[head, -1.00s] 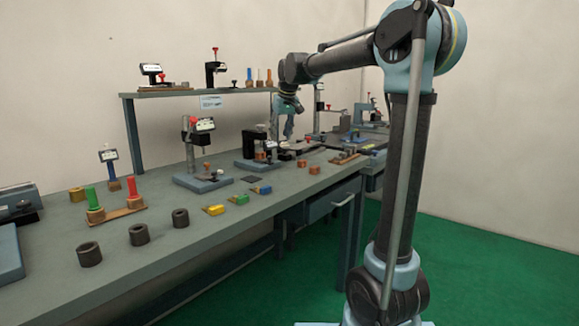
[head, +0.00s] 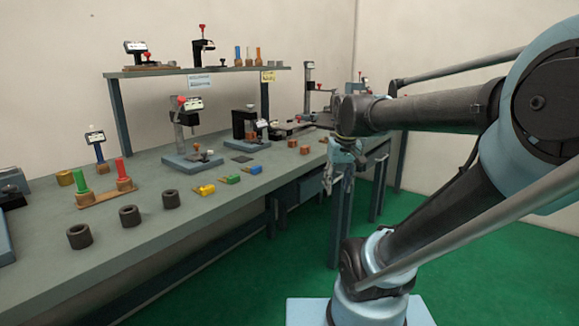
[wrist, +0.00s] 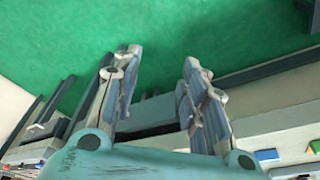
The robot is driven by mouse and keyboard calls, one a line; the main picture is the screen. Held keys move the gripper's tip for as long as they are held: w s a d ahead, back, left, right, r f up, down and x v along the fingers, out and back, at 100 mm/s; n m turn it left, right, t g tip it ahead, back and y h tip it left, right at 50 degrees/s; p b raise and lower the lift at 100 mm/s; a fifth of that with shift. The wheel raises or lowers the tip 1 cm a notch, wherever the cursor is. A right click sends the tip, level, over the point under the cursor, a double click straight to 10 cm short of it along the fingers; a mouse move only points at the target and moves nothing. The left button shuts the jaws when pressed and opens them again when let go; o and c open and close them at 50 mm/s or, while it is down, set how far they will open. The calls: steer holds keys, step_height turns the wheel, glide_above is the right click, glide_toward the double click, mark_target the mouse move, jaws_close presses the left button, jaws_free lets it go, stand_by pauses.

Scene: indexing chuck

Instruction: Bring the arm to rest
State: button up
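My gripper (head: 342,178) hangs in front of the bench's right part in the head view, clear of the bench edge and above the green floor. My arm is folded back toward the right side of the picture. In the wrist view my gripper (wrist: 160,75) has its two fingers spread apart, with only green floor and bench structure seen between them. It holds nothing.
The grey workbench (head: 160,240) runs along the left with dark rings, coloured blocks, gauge stands and a shelf (head: 220,72). The green floor (head: 270,275) in front of the bench is clear. In the wrist view, a blue block (wrist: 266,155) lies at lower right.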

steer(key=s+d+f+m, duration=0.1)
steer(key=s+d+f, duration=0.3)
steer(key=s+f, duration=0.7)
steer(key=shift+s+f+m+g, duration=0.3)
steer(key=shift+s+f, duration=0.1)
steer(key=shift+f, duration=0.35)
steer(key=shift+w+f, duration=0.2)
steer(key=shift+w, duration=0.3)
